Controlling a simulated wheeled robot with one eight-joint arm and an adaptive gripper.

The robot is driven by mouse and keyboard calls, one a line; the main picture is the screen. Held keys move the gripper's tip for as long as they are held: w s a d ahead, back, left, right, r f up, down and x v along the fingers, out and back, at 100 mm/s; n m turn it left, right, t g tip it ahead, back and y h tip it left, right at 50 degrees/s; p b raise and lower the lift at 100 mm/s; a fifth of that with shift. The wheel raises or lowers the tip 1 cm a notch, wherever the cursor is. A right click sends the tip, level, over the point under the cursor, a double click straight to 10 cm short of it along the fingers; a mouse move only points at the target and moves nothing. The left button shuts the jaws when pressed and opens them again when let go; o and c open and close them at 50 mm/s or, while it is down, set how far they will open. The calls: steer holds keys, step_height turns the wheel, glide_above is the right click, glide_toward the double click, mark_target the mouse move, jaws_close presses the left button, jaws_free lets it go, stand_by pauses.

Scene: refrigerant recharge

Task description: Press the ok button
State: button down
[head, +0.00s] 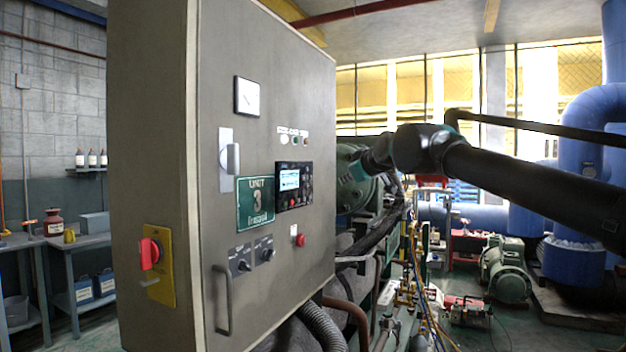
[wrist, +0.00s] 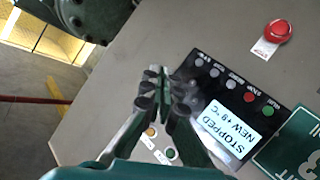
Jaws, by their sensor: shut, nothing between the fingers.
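The controller panel (head: 293,185) is a black unit with a lit screen on the grey cabinet's front in the head view. In the wrist view its screen (wrist: 226,131) reads STOPPED. Beside the screen runs a row of small buttons, with a green button (wrist: 267,111), a red button (wrist: 249,97) and grey buttons (wrist: 214,72). Their labels are too small to tell which is ok. My gripper (wrist: 163,82) is shut and empty, with its fingertips in front of the panel's end by the grey buttons. I cannot tell whether it touches. The wrist part shows right of the cabinet in the head view.
A red emergency knob (wrist: 277,32) sits near the panel. A green UNIT 3 sign (head: 256,203) is left of the panel. The grey cabinet (head: 315,100) fills the middle. Green machinery and pipes stand behind; a blue tank (head: 585,110) is at right.

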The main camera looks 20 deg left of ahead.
steer(key=a, duration=0.8)
steer(key=shift+w+a, duration=0.3)
steer(key=shift+a, duration=0.1)
stand_by(1.3)
steer(key=shift+a, duration=0.45)
steer(key=shift+a, duration=0.3)
stand_by(0.6)
stand_by(0.3)
steer(key=shift+d, duration=0.75)
steer(key=shift+d, duration=0.1)
steer(key=shift+s+d, duration=0.2)
steer(key=shift+d, duration=2.2)
